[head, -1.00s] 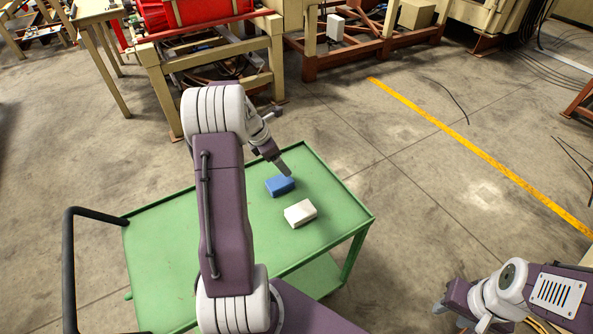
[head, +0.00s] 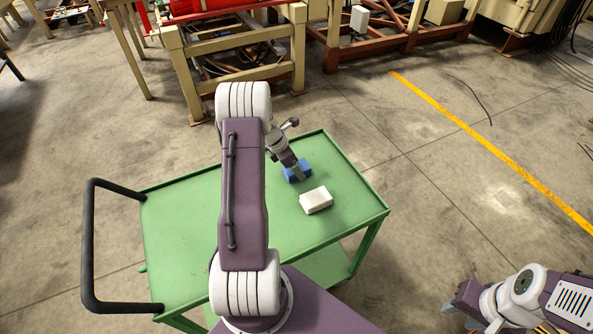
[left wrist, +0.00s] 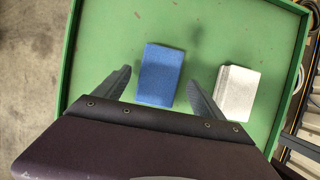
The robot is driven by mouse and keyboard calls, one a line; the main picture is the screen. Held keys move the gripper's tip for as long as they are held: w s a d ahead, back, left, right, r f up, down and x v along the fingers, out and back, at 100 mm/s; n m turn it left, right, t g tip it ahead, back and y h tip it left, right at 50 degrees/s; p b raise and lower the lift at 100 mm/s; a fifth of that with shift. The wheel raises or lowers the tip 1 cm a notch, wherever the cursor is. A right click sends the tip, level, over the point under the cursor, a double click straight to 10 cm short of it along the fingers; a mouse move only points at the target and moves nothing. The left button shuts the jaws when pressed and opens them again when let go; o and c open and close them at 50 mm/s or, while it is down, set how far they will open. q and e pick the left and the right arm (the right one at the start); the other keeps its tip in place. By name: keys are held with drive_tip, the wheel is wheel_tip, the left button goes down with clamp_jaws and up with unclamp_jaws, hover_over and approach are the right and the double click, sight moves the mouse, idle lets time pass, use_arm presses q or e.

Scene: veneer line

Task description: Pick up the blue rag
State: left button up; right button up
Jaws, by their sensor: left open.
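The blue rag (head: 290,174) is a folded block lying on the green cart top (head: 185,225), partly hidden behind my left gripper (head: 301,171) in the head view. In the left wrist view the rag (left wrist: 160,75) lies ahead of and between the two fingers of my left gripper (left wrist: 163,84). The fingers are spread and empty, with the rag's near end reaching between their tips. I cannot tell how far above the cart top they are. My right gripper (head: 458,312) is at the lower right, off the cart, and its fingers are too small to judge.
A white folded block (head: 316,200) lies on the cart just right of the rag; it also shows in the left wrist view (left wrist: 236,93). The cart has a raised rim and a black handle (head: 88,245) at left. A beige frame (head: 235,45) stands behind.

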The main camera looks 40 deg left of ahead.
sight(303, 166)
use_arm(q)
drive_tip(key=shift+x, duration=0.85)
drive_tip(key=shift+a+r, duration=0.1)
drive_tip(key=shift+c, duration=0.3)
drive_tip(key=c, duration=1.4)
drive_tip(key=shift+r, duration=0.15)
drive_tip(key=shift+r, duration=0.25)
drive_tip(key=r, duration=0.2)
drive_tip(key=d+r, duration=0.1)
drive_tip(key=r, duration=0.1)
drive_tip(key=d+r, duration=0.2)
drive_tip(key=d, duration=0.1)
drive_tip(key=d+r, duration=0.2)
drive_tip(key=d, duration=0.2)
drive_tip(key=d+r+p, duration=0.1)
drive_tip(key=d+r, duration=0.1)
drive_tip(key=d, duration=0.1)
drive_tip(key=shift+s+d+r, duration=0.15)
drive_tip(key=shift+d, duration=0.2)
